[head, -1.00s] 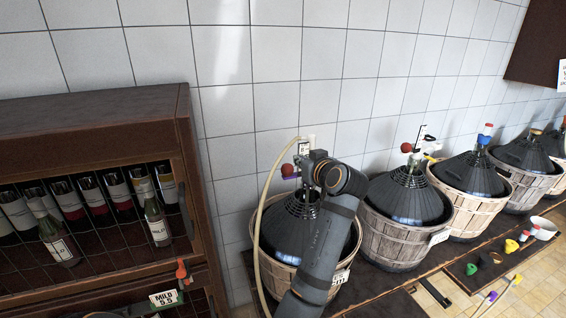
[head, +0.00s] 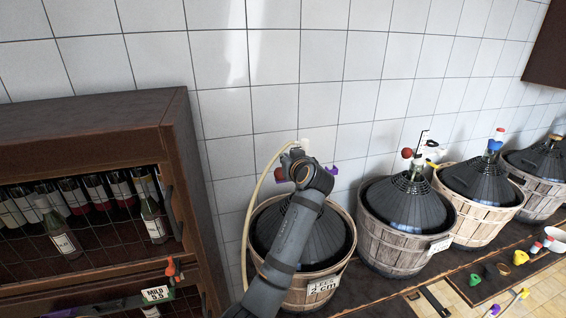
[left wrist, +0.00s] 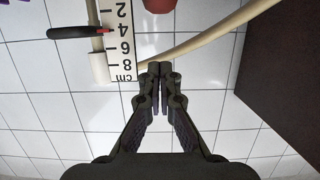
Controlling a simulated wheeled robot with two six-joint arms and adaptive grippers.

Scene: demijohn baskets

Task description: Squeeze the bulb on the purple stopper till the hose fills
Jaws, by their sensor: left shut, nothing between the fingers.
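The red bulb (head: 280,174) shows beside my left gripper (head: 296,160), over the nearest demijohn (head: 325,235). In the left wrist view the bulb (left wrist: 158,5) is cut by the top edge. The purple stopper (head: 333,170) shows only in part, behind my left arm. In the left wrist view my left gripper (left wrist: 160,72) is shut and empty, its fingertips apart from the bulb. The pale hose (head: 256,195) arches down the left side of the demijohn; it also crosses the left wrist view (left wrist: 205,42). My right gripper is out of view.
A white cm scale (left wrist: 118,35) and a black, red-tipped pointer (left wrist: 75,31) are close to the fingers. Other demijohns in baskets (head: 395,235) line the wall to the right. A wooden bottle rack (head: 90,130) stands at left. The tiled wall is behind.

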